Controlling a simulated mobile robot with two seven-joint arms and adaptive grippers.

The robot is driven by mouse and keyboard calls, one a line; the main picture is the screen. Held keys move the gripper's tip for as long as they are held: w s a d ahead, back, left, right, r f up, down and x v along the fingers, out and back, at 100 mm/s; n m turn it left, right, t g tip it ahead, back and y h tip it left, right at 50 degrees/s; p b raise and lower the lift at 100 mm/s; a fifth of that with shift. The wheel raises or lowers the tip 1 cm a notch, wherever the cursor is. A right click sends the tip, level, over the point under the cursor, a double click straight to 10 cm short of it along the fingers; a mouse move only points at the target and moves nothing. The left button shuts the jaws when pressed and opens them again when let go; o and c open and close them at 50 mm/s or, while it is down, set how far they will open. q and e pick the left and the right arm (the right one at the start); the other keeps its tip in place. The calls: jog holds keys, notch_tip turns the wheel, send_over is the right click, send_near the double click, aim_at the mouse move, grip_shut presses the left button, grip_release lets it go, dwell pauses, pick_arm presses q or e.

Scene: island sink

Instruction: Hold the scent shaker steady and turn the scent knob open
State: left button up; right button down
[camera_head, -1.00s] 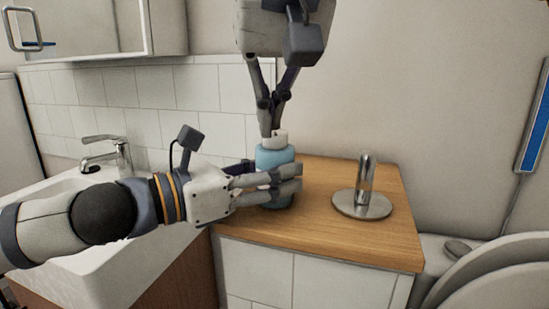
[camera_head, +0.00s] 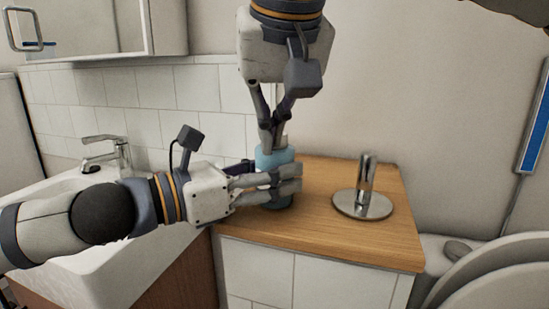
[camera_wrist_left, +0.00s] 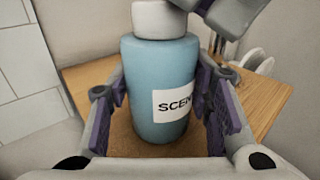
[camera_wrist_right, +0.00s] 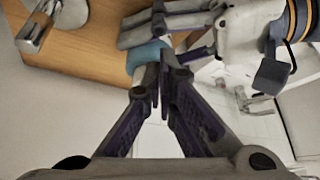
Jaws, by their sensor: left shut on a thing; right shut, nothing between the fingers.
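The scent shaker is a blue bottle (camera_head: 273,157) standing upright on the wooden counter. It also shows in the left wrist view (camera_wrist_left: 160,85), with a label partly reading "SCEN". My left gripper (camera_head: 288,186) is shut around its body from the left. The scent knob (camera_wrist_left: 158,18) is the white cap on its top; in the head view it is mostly hidden behind the right fingers. My right gripper (camera_head: 270,148) points down from above, its fingers closed with nothing between them, beside the knob. In the right wrist view its fingertips (camera_wrist_right: 158,75) overlap the bottle's top; contact is unclear.
A metal holder on a round base (camera_head: 363,203) stands on the wooden counter (camera_head: 330,236) to the right. A sink with a faucet (camera_head: 108,152) is at the left. A tiled wall is behind. The counter's front right is clear.

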jog(key=shift+w, duration=0.15)
jog(key=shift+d, duration=0.25)
jog(key=shift+d+f, duration=0.1)
jog(key=shift+d, duration=0.5)
jog(key=shift+w+d+f, duration=0.1)
jog(key=shift+w+d, duration=0.15)
jog(key=shift+d, duration=0.2)
jog(key=shift+s, duration=0.15)
jog(key=shift+s, duration=0.15)
jog(key=shift+d+r, duration=0.1)
jog(key=shift+r, duration=0.1)
notch_tip(320, 180, up, 6)
dwell(0.3)
